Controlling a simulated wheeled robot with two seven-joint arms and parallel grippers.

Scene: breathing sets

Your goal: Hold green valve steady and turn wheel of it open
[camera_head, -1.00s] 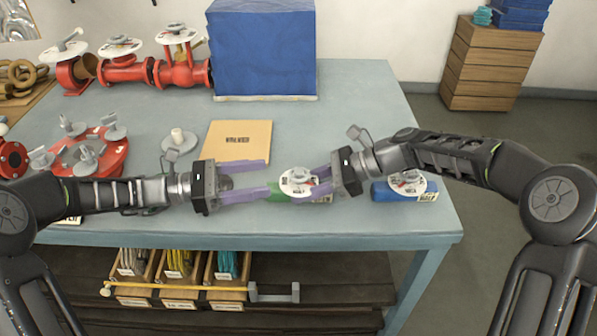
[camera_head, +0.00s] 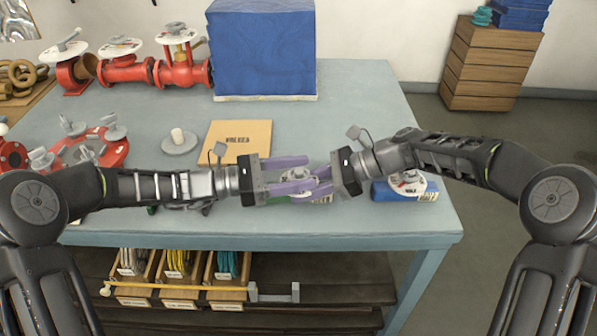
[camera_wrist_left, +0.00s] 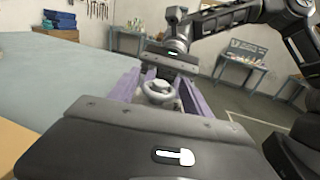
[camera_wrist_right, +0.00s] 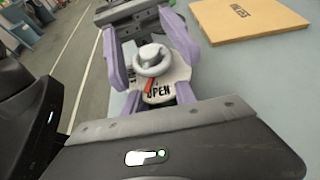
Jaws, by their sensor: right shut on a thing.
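The green valve lies near the table's front edge, mostly hidden by my grippers; a strip of its green body (camera_head: 278,199) shows in the head view. Its grey wheel (camera_wrist_right: 153,59) and white disc marked OPEN (camera_wrist_right: 172,88), with a red pointer (camera_wrist_right: 149,86), face up in the right wrist view. My right gripper (camera_head: 322,181) is shut on the valve from the right. My left gripper (camera_head: 300,176) points at it from the left, its purple fingers apart on either side of the wheel; it looks open. The wheel also shows in the left wrist view (camera_wrist_left: 158,91).
A tan board (camera_head: 238,140) and grey flange (camera_head: 179,143) lie behind my left arm. Red valves (camera_head: 183,73) and a large blue box (camera_head: 262,50) stand at the back. The table's middle right is clear.

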